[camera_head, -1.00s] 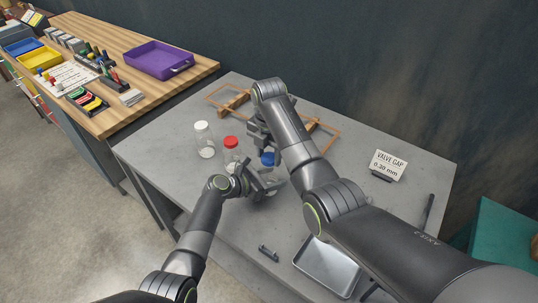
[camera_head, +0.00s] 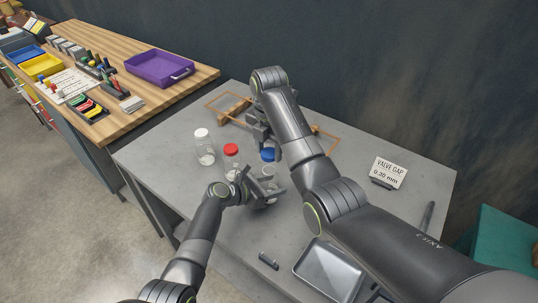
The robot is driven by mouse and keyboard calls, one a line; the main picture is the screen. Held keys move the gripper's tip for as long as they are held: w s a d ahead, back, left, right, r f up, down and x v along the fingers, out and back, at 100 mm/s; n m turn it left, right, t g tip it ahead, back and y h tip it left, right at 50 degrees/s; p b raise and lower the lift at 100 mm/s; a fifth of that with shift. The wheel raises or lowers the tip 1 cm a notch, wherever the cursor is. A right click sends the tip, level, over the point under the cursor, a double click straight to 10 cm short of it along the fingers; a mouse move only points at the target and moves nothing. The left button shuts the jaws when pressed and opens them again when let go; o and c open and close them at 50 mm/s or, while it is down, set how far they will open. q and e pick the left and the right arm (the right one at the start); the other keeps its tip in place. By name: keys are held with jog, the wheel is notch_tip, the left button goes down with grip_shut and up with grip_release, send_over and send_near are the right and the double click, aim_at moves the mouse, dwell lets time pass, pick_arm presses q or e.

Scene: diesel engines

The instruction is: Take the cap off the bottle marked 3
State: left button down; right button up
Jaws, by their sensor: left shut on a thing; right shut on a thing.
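A clear bottle (camera_head: 268,173) stands at the middle of the grey table, partly hidden by my grippers. A blue cap (camera_head: 268,154) is just above it; whether the two still touch is hard to tell. My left gripper (camera_head: 264,187) is shut around the bottle from the front. My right gripper (camera_head: 263,139) reaches down from behind and is shut on the blue cap; its fingertips are largely hidden by its arm. A bottle with a red cap (camera_head: 231,150) and one with a white cap (camera_head: 203,146) stand to the left. No number is legible on any bottle.
A wooden frame (camera_head: 222,117) lies behind the bottles. A sign reading VALVE GAP (camera_head: 388,172) stands at right. A metal tray (camera_head: 328,270) and a small dark part (camera_head: 268,261) lie near the front. The wooden bench with a purple tray (camera_head: 160,67) adjoins at left.

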pick_arm(q)
jog(key=c, duration=0.5)
grip_release()
